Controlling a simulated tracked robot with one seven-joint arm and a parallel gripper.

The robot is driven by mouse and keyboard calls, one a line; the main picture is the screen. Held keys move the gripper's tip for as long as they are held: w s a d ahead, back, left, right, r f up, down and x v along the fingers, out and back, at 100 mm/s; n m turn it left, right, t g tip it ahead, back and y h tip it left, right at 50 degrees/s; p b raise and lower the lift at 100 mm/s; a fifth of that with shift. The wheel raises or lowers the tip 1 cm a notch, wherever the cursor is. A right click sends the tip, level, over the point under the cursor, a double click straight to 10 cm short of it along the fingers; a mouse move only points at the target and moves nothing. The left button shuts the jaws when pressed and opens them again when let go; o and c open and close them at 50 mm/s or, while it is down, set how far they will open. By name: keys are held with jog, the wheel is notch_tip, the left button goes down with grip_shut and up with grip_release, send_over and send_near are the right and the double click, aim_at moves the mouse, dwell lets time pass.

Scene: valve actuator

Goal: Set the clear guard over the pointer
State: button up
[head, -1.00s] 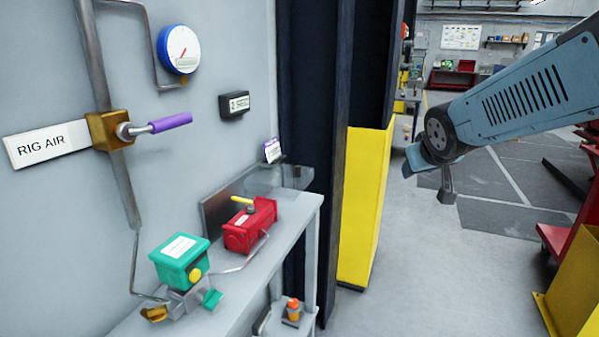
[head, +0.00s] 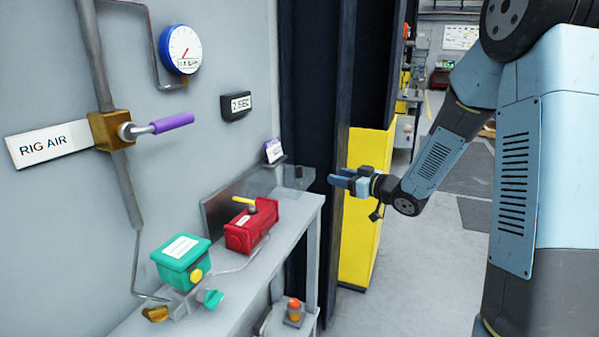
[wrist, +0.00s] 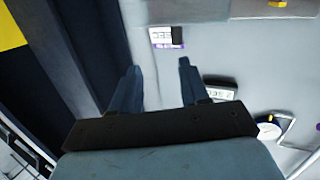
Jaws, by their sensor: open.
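The red actuator (head: 250,228) sits on the grey bench along the wall, with a yellow pointer (head: 243,200) on its top. A clear, see-through guard (head: 293,177) appears to stand at the far end of the bench; its edges are faint. My gripper (head: 334,181) is in the air to the right of the guard, apart from it, pointing left toward the wall. In the wrist view, the two fingers of my gripper (wrist: 160,75) are spread with nothing between them. I cannot make out the guard clearly in the wrist view.
A teal valve box (head: 180,260) stands nearer on the bench (head: 245,287). A purple-edged card (head: 274,150) is behind the guard. A "2 SEC" display (head: 236,105), gauge (head: 179,48) and purple-handled valve (head: 160,124) are on the wall. Dark and yellow columns (head: 363,210) stand behind my gripper.

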aim_at(300, 177)
jog(key=w+a, duration=0.2)
jog(key=a, duration=0.2)
jog(key=w+a+f+y, duration=0.1)
jog(key=w+a, duration=0.2)
jog(key=a, duration=0.1)
jog(key=w+a+y, duration=0.1)
jog(key=w+a, duration=0.1)
jog(key=a, duration=0.2)
jog(key=shift+w+a+f+n+g, duration=0.15)
jog(key=shift+w+a+n+g, duration=0.15)
jog(key=shift+g, duration=0.1)
jog(key=shift+c, duration=0.2)
jog(key=shift+d, duration=0.1)
grip_shut()
